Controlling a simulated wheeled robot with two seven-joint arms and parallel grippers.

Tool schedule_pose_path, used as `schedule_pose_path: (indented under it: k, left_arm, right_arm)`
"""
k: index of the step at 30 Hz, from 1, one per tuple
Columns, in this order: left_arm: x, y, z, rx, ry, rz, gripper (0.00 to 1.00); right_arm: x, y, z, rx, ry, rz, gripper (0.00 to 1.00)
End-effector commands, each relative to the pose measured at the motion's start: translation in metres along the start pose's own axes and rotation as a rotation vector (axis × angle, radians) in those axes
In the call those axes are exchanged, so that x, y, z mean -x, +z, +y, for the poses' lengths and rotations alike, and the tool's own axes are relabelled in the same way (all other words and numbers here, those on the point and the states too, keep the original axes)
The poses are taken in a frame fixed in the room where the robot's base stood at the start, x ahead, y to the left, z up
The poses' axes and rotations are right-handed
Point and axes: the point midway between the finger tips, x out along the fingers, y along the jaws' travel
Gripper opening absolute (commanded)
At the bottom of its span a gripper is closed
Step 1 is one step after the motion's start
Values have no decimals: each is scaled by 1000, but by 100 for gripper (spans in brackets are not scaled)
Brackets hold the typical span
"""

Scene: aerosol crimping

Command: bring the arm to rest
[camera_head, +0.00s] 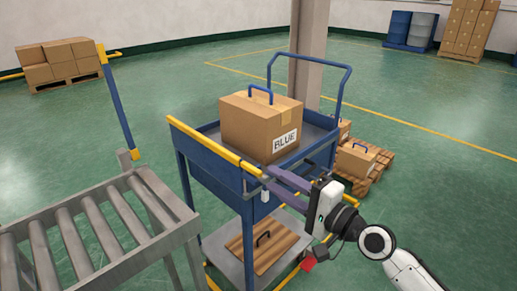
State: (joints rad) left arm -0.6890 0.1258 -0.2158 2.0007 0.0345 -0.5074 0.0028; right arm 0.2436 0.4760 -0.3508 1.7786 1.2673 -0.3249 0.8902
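My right arm (408,272) comes in from the lower right. Its gripper (267,180) reaches left in front of the near right corner of a blue cart (212,168). The two fingers look spread apart, with nothing seen held between them. Whether the fingertips touch the cart cannot be told. A cardboard box (245,128) with a "BLUE" label and a blue handle sits upright on the cart's top tray, beyond the gripper and apart from it. My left gripper is not in view.
A roller conveyor (100,232) stands at the lower left, close to the cart. A wooden board (262,246) with a dark handle lies on the cart's lower shelf. Boxes on a pallet (358,160) and a pillar (309,50) stand behind the cart. Green floor is open at right.

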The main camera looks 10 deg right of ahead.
Motion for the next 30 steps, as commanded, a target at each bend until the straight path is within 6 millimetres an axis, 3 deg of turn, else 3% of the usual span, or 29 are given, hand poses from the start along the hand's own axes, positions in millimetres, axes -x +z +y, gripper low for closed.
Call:
schedule_pose_path:
  k: [2,4,8,12,15,18,21,24,30]
  left_arm:
    - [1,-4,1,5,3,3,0]
    - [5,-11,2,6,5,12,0]
    - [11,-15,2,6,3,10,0]
    - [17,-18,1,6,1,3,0]
    - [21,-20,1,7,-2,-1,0]
    - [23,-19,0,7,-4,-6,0]
    - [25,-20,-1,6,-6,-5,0]
    - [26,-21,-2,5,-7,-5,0]
    - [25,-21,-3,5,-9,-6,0]
  right_arm:
    - [0,1,1,2,2,0,30]
    - [7,9,22,56,39,6,30]
    - [33,36,82,254,162,15,30]
    - [88,75,160,569,363,-9,30]
    - [138,102,208,796,521,-64,30]
    - [186,123,241,989,660,-141,30]
    - [225,137,261,1131,764,-217,30]
    - [248,145,271,1216,824,-273,30]
    - [260,148,276,1263,853,-302,30]
